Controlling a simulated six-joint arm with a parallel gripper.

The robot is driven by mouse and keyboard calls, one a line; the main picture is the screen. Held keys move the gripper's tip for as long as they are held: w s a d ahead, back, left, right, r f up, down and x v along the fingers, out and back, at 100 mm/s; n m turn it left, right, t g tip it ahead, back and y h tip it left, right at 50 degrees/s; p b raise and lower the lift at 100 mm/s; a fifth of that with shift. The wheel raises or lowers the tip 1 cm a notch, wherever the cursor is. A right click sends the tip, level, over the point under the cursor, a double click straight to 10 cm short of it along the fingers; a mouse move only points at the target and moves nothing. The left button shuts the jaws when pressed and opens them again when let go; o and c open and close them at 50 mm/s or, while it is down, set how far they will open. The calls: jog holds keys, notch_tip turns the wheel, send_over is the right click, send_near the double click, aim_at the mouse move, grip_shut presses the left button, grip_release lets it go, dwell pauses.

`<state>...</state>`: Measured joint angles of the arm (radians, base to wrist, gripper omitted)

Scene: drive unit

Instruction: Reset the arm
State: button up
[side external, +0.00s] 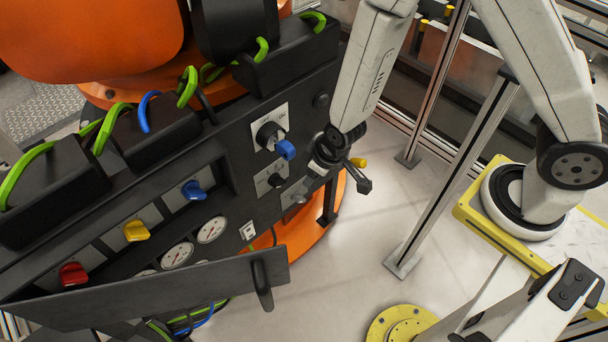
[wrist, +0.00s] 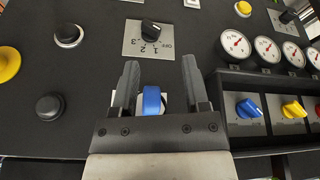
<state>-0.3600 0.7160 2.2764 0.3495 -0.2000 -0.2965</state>
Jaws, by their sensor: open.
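My gripper (wrist: 160,72) is open, its two dark fingers spread apart in front of the drive unit's black panel (side external: 235,185). In the wrist view a blue switch handle (wrist: 152,101) shows between the fingers, its lower part hidden by the gripper body. I cannot tell whether the fingers touch it. In the side view the blue handle (side external: 286,149) sits on a large rotary switch, and my gripper (side external: 362,180) is to its right and a little lower. A black rotary knob (wrist: 151,30) on a plate marked 1, 2, 3 and OFF lies beyond the fingertips.
Blue (side external: 193,190), yellow (side external: 137,231) and red (side external: 74,273) knobs sit in a recess beside round gauges (side external: 212,229). An open black flap (side external: 150,290) with a handle sticks out below them. Metal posts (side external: 450,180) stand right of the panel, with clear floor between.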

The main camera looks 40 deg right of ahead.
jog(key=s+d+r+m, duration=0.1)
jog(key=s+d+r, duration=0.2)
jog(key=d+r, duration=0.3)
jog(key=s+d+r+m+g, duration=0.1)
jog(key=s+d+r+m, duration=0.1)
jog(key=d+r, duration=0.3)
notch_tip(320, 180, up, 5)
jog(key=shift+s+d+f+h, duration=0.2)
jog(key=shift+s+d+h, duration=0.15)
jog(key=shift+s, duration=0.5)
